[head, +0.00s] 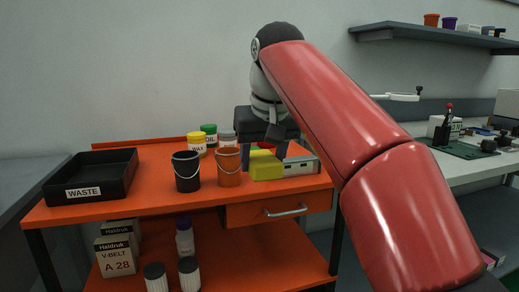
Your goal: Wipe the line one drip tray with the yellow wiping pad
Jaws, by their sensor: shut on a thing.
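My gripper (264,152) points down over the right part of the orange cart top. It is shut on the yellow wiping pad (267,171), a bright yellow block low between its fingers. The pad is at the level of the cart top; I cannot tell whether it touches it. I cannot make out any tray marked as the line one drip tray in this view.
The orange cart (150,207) carries a black WASTE tray (92,177), a black bucket (187,172), an orange bucket (229,168), several lidded tins and a pale box (301,167). A bench with a green mat (462,148) stands right. A shelf (430,36) hangs above.

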